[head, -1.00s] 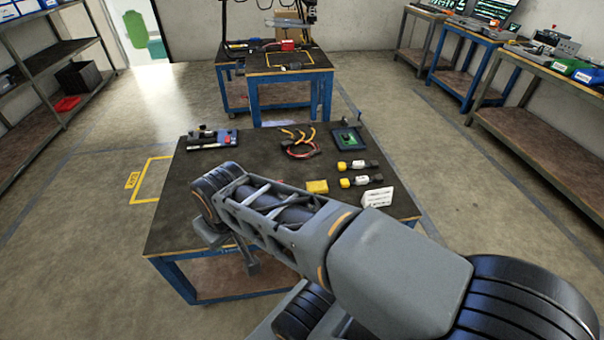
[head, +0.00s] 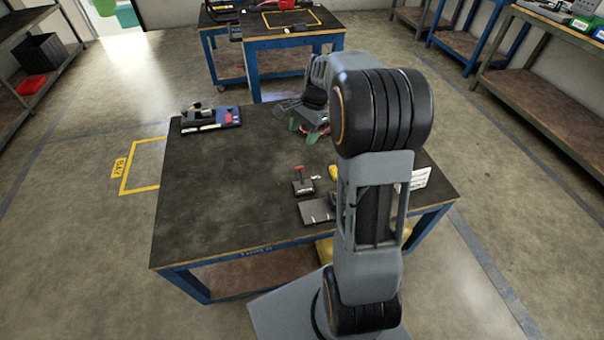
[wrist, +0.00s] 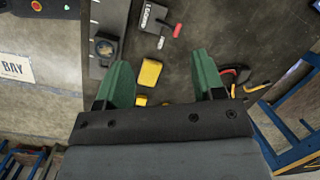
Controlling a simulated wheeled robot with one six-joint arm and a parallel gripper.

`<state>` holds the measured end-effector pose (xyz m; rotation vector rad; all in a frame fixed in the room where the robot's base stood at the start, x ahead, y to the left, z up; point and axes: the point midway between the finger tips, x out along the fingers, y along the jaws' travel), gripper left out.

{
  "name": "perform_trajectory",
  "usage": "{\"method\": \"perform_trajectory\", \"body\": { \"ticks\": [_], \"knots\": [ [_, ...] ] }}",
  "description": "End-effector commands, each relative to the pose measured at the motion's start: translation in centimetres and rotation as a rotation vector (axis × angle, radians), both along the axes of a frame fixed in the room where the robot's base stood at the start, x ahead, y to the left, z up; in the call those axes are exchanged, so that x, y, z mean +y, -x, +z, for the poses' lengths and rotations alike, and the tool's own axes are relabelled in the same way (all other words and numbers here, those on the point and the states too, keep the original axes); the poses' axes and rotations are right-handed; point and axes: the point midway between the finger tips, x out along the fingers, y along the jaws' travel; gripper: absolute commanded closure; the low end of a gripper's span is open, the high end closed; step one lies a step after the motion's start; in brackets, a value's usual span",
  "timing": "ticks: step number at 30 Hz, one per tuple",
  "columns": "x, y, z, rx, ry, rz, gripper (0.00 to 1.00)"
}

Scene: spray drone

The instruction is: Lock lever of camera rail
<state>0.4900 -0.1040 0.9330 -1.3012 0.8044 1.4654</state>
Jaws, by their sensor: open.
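A small black block with a red lever (head: 300,169) stands on the near table, in front of my gripper in the head view. In the wrist view the red lever (wrist: 177,30) sticks out from a black, labelled block (wrist: 153,17) at the top. Beside it runs a grey rail-like plate (wrist: 103,18) carrying a dark round part; it also shows in the head view (head: 314,211), partly behind my arm. My gripper (head: 305,129) has green fingers, spread apart and empty over the table. In the wrist view my gripper (wrist: 162,61) is apart from the lever.
A yellow block (wrist: 150,72) lies below the lever in the wrist view, with red-and-black cabling (wrist: 237,74) to the right. A blue-and-black module (head: 212,119) sits at the table's far left. The table's left half (head: 215,185) is clear. Another blue-legged table (head: 222,50) stands behind.

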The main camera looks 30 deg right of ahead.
Motion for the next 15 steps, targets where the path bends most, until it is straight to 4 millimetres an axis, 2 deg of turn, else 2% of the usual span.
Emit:
{"method": "perform_trajectory", "body": {
  "ticks": [1,6,10,15],
  "knots": [
    [-1.6,-1.2,-2.4,0.037,-0.031,-0.09,0.38],
    [-5.0,-3.8,-6.9,0.132,-0.115,-0.334,0.38],
    [-6.5,-4.7,-9.0,0.178,-0.154,-0.442,0.38],
    [-6.9,-5.1,-10.9,0.205,-0.174,-0.497,0.38]
  ]
}}
